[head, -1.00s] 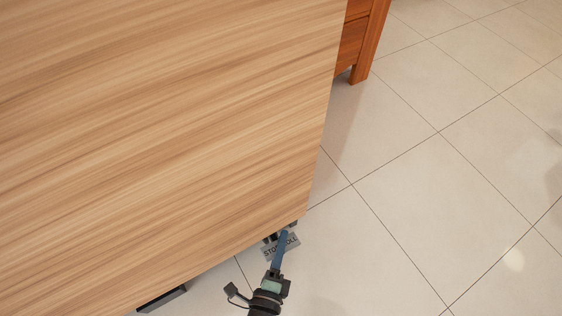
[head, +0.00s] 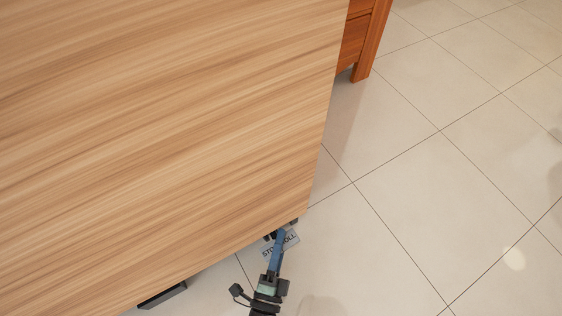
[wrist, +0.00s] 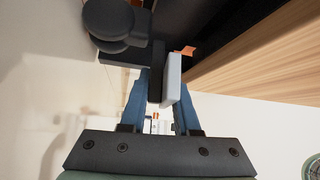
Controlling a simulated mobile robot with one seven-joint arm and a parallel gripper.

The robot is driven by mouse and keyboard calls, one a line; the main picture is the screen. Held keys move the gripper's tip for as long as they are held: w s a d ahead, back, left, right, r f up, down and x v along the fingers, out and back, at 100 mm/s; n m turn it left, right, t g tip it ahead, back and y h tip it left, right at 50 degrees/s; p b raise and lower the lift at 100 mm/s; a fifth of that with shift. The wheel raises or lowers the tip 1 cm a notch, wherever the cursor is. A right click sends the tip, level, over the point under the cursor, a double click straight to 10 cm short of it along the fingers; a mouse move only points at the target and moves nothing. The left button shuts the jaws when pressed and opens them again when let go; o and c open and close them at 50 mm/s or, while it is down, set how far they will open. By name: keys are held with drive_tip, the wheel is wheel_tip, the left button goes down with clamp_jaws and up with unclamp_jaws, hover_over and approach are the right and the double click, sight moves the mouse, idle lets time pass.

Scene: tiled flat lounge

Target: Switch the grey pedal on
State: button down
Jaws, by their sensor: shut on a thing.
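In the head view, a grey lettered plate (head: 291,238), which looks like part of the grey pedal, shows low beside the tabletop's near corner. My gripper (head: 279,236) reaches over it and covers some of its lettering. In the wrist view, my gripper's blue fingers (wrist: 159,82) stand either side of a dark upright bar and a light grey slab (wrist: 173,78), which looks like a pedal part. The fingers are shut on this piece. The tabletop and my gripper hide the rest of the pedal, and I cannot tell its switch position.
A large wood-grain tabletop (head: 160,120) fills the left of the head view, its edge close to my gripper. A dark grey object (head: 162,296) shows under its lower edge. A reddish wooden cabinet (head: 362,45) stands at the back. The tiled floor (head: 440,190) on the right is clear.

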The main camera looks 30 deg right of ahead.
drive_tip(key=shift+s, duration=0.1)
idle(0.3)
drive_tip(key=c, duration=0.6)
unclamp_jaws()
drive_tip(key=shift+c, duration=0.2)
drive_tip(key=shift+m+g, duration=0.4)
drive_tip(key=shift+g, duration=0.1)
